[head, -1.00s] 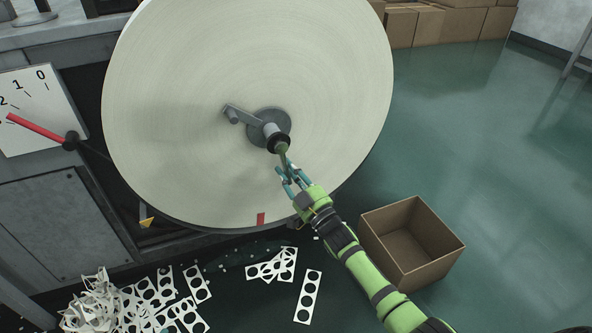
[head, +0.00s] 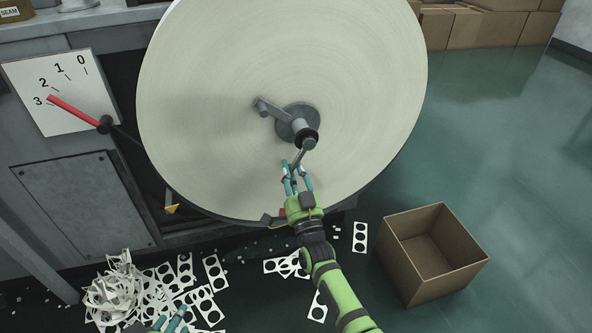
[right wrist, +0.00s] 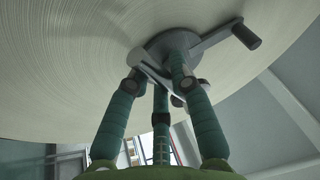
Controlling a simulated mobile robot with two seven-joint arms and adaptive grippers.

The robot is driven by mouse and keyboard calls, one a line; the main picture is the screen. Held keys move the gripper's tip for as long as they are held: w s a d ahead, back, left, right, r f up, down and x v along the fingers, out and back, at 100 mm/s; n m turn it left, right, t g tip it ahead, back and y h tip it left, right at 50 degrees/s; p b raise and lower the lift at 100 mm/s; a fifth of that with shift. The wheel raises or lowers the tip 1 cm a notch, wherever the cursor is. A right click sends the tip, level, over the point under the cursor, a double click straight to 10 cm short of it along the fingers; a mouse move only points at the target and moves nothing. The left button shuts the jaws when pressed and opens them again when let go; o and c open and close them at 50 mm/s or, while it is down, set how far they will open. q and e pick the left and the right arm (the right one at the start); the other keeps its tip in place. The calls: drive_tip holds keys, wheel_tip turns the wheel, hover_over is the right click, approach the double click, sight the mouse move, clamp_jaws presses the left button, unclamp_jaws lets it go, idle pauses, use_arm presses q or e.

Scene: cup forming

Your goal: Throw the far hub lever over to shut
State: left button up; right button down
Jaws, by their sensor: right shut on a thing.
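A big pale roll (head: 215,75) faces me on a round grey hub (head: 291,114). A grey arm with a short peg (head: 262,108) reaches up-left from the hub; it also shows in the right wrist view (right wrist: 247,36). At the shaft's near end a slim grey lever (head: 302,151) points down and slightly left. My right gripper (head: 296,170) is shut on its lower end, below the hub. In the right wrist view its fingers (right wrist: 161,95) partly hide the lever. My left gripper (head: 170,322) only just shows at the bottom edge, over the scraps.
An open cardboard box (head: 405,262) stands on the floor at lower right. Punched paper scraps (head: 125,288) lie at lower left. A dial (head: 68,82) with a red pointer near 3 is at left. The green floor (head: 510,140) at right is clear.

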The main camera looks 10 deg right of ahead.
drive_tip(key=shift+a, duration=0.15)
idle(0.3)
drive_tip(key=c, duration=1.1)
unclamp_jaws()
drive_tip(key=shift+s+f, duration=0.1)
drive_tip(key=shift+s, duration=0.15)
drive_tip(key=v, duration=1.1)
drive_tip(key=shift+s, duration=0.25)
